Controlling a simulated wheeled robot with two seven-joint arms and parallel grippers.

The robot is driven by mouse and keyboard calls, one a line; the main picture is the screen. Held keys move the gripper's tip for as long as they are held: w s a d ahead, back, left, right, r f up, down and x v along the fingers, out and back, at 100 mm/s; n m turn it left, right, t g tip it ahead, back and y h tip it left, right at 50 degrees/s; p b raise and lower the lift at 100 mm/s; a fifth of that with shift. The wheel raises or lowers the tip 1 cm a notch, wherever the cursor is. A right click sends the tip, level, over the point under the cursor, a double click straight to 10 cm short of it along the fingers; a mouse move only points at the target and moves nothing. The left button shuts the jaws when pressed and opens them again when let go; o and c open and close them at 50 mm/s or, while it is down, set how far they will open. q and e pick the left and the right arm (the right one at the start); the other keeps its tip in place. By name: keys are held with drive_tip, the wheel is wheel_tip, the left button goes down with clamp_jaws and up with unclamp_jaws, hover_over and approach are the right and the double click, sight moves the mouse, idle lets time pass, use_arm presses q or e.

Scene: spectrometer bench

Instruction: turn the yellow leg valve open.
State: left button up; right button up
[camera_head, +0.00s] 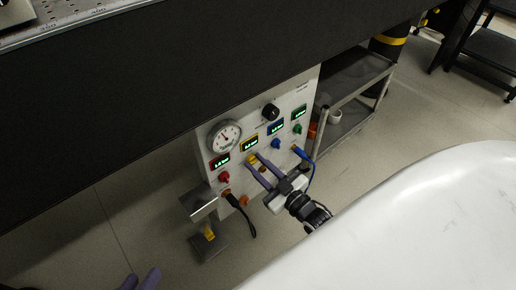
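The yellow leg valve (251,159) is a small yellow knob on the white front panel (286,103), below the yellow-framed display. My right gripper (253,162) reaches up to it from the lower right. Its two purple fingers are apart, with their tips at the yellow knob. The tips partly hide the knob, and I cannot tell whether they press on it or how far it is turned. My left gripper (140,281) shows only as two spread purple fingertips at the bottom edge. It is open, with nothing visible between the tips, far from the panel.
The panel also carries a round gauge (225,136), a black knob (270,112), and red (224,177), blue (276,144) and green (297,129) valves. Black and blue cables hang below. A dark bench (150,90) overhangs the panel. A shelf cart (352,85) stands at right.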

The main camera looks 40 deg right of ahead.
drive_tip(key=shift+c, duration=0.2)
use_arm(q)
drive_tip(key=shift+a+f+p, duration=0.2)
drive_tip(key=shift+f+p, duration=0.1)
use_arm(e)
drive_tip(key=shift+m, duration=8.7)
use_arm(q)
drive_tip(key=shift+r, duration=0.1)
use_arm(e)
drive_tip(key=o, duration=1.1)
drive_tip(key=shift+c, duration=0.2)
use_arm(q)
drive_tip(key=shift+s, duration=0.1)
use_arm(e)
drive_tip(key=shift+s, duration=0.15)
